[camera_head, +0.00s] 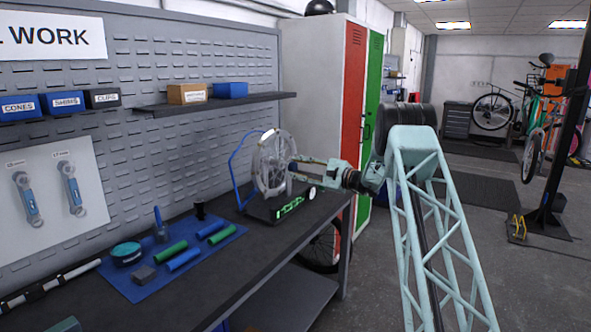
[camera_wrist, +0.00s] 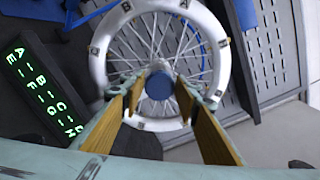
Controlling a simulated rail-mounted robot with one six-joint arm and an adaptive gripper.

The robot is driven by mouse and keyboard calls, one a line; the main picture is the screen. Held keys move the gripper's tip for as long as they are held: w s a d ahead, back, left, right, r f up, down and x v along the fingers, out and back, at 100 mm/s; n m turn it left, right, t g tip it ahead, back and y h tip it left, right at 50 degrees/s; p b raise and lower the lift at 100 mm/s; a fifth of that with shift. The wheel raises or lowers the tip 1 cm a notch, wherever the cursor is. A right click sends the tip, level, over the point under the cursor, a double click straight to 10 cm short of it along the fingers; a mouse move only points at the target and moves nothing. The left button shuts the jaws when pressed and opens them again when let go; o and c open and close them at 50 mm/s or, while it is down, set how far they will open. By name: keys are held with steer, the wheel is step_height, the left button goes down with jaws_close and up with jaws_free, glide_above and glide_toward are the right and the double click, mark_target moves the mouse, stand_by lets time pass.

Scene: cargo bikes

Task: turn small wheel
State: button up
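The small wheel (camera_head: 271,164) stands upright in a stand on the bench. It has a light grey rim with letters on it, thin spokes and a blue hub end. In the wrist view the wheel (camera_wrist: 157,14) fills the upper middle. The blue hub end (camera_wrist: 158,85) faces me. My gripper (camera_head: 297,170) is at the wheel's right side. In the wrist view my gripper (camera_wrist: 160,92) has its two brown-padded fingers apart, one on each side of the hub end. Contact with the hub cannot be made out.
The stand has a blue arm (camera_head: 233,165) and a panel with green glowing signs (camera_wrist: 45,88). A blue mat (camera_head: 140,290) with tools and rollers lies on the bench at left. A shelf (camera_head: 215,103) is above. Lockers (camera_head: 355,95) stand behind.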

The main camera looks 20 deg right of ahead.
steer(key=shift+o, duration=1.3)
steer(key=shift+s+d, duration=0.1)
steer(key=v, duration=1.1)
steer(key=shift+s+d, duration=0.2)
steer(key=shift+s, duration=0.1)
